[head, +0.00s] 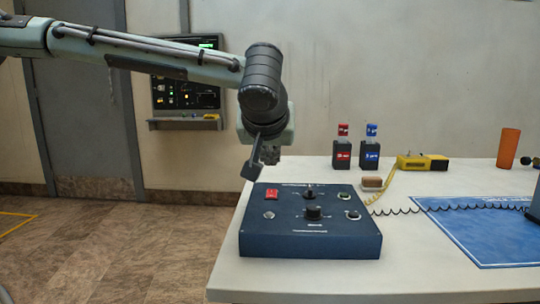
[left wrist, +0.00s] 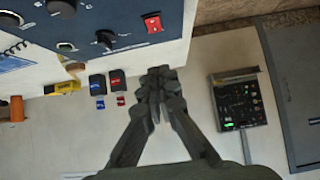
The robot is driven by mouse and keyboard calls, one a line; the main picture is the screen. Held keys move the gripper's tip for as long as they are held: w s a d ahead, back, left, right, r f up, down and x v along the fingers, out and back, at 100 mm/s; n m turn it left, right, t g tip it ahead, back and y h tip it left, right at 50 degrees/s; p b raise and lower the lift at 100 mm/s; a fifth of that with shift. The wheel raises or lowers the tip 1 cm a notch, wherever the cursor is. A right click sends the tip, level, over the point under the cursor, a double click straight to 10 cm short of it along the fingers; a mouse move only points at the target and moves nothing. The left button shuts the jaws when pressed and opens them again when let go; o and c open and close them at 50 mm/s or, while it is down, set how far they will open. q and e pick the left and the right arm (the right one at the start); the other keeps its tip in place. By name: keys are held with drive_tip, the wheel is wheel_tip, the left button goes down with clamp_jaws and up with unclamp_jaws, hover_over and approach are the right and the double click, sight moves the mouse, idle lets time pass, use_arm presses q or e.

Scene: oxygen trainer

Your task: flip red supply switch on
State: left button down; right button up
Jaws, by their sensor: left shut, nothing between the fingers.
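The red supply switch (head: 272,194) is a red rocker at the back left of a dark blue control box (head: 310,247) on the white table. The switch also shows in the left wrist view (left wrist: 153,22), near the box's edge. Whether it is on or off is too small to tell. My left gripper (head: 252,172) hangs above and behind the switch, just left of the box's back edge in the head view, and appears apart from it. In the left wrist view its fingers (left wrist: 158,80) are together and empty. My right gripper is not in view.
The box also bears black knobs (head: 313,212) and a silver button (head: 268,215). A coiled cable (head: 400,211) runs right over a blue mat (head: 480,235). Red and blue labelled blocks (head: 342,154), a yellow tape measure (head: 420,162) and an orange cup (head: 508,147) stand behind. A wall panel (head: 185,90) is farther back.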

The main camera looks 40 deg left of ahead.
sight(271, 195)
use_arm(q)
drive_tip(key=x, duration=0.6)
drive_tip(key=shift+s, duration=0.1)
wheel_tip(271, 195, down, 2)
drive_tip(key=shift+f, duration=0.85)
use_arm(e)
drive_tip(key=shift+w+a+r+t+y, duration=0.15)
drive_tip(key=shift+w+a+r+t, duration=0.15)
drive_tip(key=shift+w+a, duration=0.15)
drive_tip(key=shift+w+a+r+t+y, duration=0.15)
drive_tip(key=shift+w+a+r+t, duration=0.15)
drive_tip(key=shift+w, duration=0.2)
use_arm(q)
drive_tip(key=shift+a, duration=0.1)
